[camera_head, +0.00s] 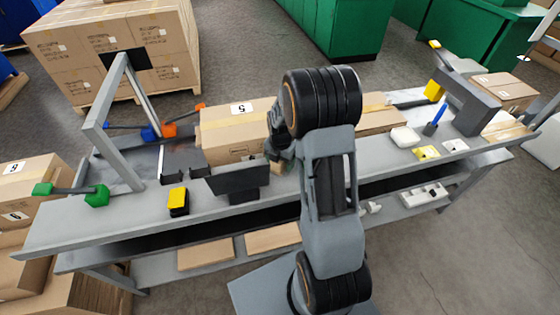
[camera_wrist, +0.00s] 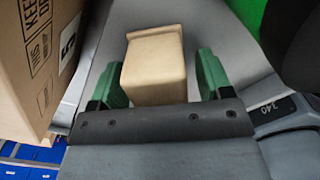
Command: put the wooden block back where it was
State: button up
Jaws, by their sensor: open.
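The wooden block (camera_wrist: 155,68) is a plain tan block in the wrist view. It stands between the two green fingers of my gripper (camera_wrist: 157,80), against the grey workbench top (camera_wrist: 205,32). The jaws are open, with one finger on each side of the block; whether either finger touches it I cannot tell. In the head view my gripper (camera_head: 279,145) is low over the middle of the workbench (camera_head: 150,207), in front of the long carton marked 5 (camera_head: 225,130). My arm and gripper mostly hide the block there.
A dark upright plate on a stand (camera_head: 238,180) and a yellow-black item (camera_head: 179,202) are left of my gripper. A grey frame (camera_head: 97,140) stands at the left end. A white item (camera_head: 405,137) and a blue-handled tool (camera_head: 434,122) lie to the right. The bench's front strip is partly clear.

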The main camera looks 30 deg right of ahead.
notch_tip(320, 180, up, 12)
jog(key=shift+f+p, duration=0.25)
jog(key=shift+p, duration=0.05)
jog(key=shift+r, duration=0.35)
jog(key=s+a+r+m+t, duration=0.1)
jog(key=s+a+r+m, duration=0.2)
jog(key=s+a+m, duration=0.2)
jog(key=s+a+r+m+t, duration=0.2)
jog(key=s+a+m, duration=0.3)
jog(key=s+m, duration=0.6)
jog(key=shift+r+m, duration=0.5)
jog(key=shift+m, duration=3.9)
jog(key=shift+t, duration=0.3)
notch_tip(320, 180, up, 5)
jog(key=p, duration=0.4)
jog(key=shift+r+p, duration=0.1)
jog(key=shift+p, duration=0.2)
